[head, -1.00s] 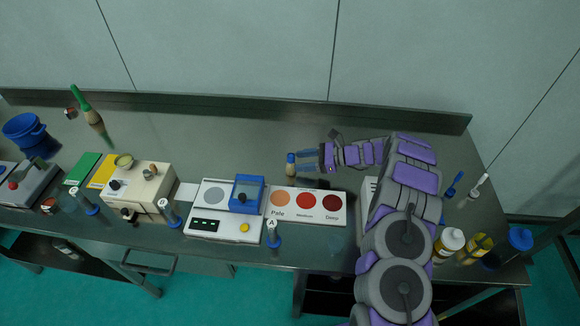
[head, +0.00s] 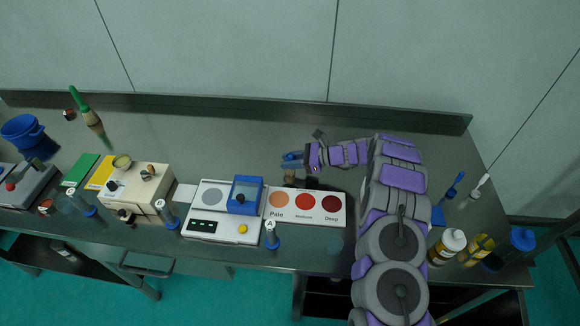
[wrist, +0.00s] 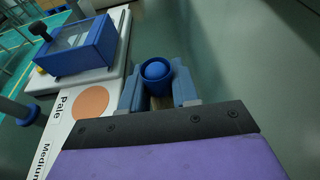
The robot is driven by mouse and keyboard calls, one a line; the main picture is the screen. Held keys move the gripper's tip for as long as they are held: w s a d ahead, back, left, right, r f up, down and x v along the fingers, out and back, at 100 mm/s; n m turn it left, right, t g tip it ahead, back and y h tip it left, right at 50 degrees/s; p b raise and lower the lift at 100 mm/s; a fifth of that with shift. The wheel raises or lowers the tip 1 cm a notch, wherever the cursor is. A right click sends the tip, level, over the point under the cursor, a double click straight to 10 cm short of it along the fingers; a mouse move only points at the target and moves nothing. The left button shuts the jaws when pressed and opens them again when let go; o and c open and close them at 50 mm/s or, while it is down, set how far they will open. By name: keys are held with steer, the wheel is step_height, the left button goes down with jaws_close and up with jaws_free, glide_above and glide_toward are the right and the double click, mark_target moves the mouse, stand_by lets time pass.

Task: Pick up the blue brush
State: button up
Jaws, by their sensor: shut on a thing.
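The blue brush (wrist: 155,71) is upright between the two blue-grey fingers of my gripper (wrist: 157,90) in the wrist view. I see its round blue top end-on, with a little tan below it. The fingers touch its sides and are shut on it. In the head view, my gripper (head: 293,160) is at the brush, behind the colour card. The brush is mostly hidden there, with a dark patch on the table below. I cannot tell whether its base touches the table.
The colour card (head: 325,195) and a white device with a blue box (head: 246,194) stand in front of my gripper. Bottles (head: 447,246) stand at the right. The back middle of the table is clear.

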jaws_close()
